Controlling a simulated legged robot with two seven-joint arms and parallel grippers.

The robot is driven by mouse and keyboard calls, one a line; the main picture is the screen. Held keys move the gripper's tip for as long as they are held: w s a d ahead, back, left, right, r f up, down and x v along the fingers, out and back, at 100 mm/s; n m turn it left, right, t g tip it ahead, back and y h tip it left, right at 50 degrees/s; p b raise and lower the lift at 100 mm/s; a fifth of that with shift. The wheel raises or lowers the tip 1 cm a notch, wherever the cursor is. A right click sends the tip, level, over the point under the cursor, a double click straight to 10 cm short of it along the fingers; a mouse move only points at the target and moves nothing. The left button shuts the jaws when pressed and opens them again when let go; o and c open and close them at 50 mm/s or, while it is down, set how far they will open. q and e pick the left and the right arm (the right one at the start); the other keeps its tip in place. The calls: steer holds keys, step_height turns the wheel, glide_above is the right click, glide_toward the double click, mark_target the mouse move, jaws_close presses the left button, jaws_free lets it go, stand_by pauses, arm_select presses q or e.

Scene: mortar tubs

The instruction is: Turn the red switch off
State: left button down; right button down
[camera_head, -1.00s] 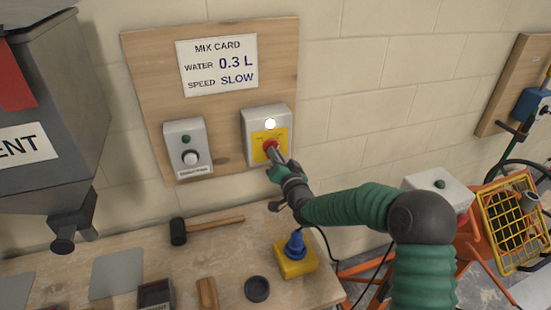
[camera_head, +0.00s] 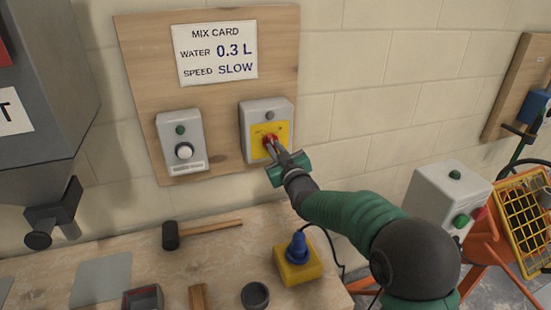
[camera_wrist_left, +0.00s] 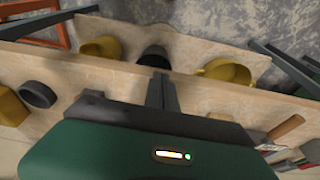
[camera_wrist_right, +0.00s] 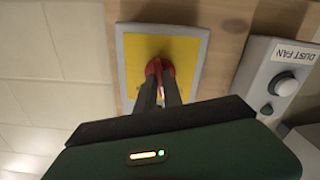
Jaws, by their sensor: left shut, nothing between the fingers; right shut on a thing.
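The red switch (camera_head: 269,140) is a rotary knob on a yellow plate (camera_head: 283,131), on a grey box fixed to a wooden wall board. The round lamp (camera_head: 270,116) above it looks dark green and unlit. My right gripper (camera_head: 274,148) is shut on the red switch, its fingers covering part of it. The right wrist view shows the red switch (camera_wrist_right: 169,70) gripped between the fingertips (camera_wrist_right: 160,78). The knob's exact angle is hard to read. My left gripper (camera_wrist_left: 162,85) is shut and empty, seen only in the left wrist view over a wooden surface.
A dust fan box (camera_head: 183,142) with a white knob is left of the switch box. Below, the bench holds a mallet (camera_head: 171,235), a yellow block with a blue plug (camera_head: 298,262) and a dark round cup (camera_head: 255,295). A mixer with a yellow grid (camera_head: 530,220) stands right.

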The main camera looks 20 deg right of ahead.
steer(key=shift+f+n+b, duration=0.2)
steer(key=shift+n+b, duration=0.9)
steer(key=shift+n, duration=0.3)
steer(key=shift+f+n+b, duration=0.2)
steer(key=shift+n+b, duration=0.9)
steer(key=shift+n, duration=0.3)
steer(key=c, duration=1.5)
jaws_free()
steer(key=shift+r, duration=0.15)
steer(key=shift+r, duration=0.1)
steer(key=s, duration=0.5)
steer(key=s+b, duration=0.1)
steer(key=s, duration=1)
steer(key=shift+s+d, duration=0.3)
steer(key=shift+s, duration=0.1)
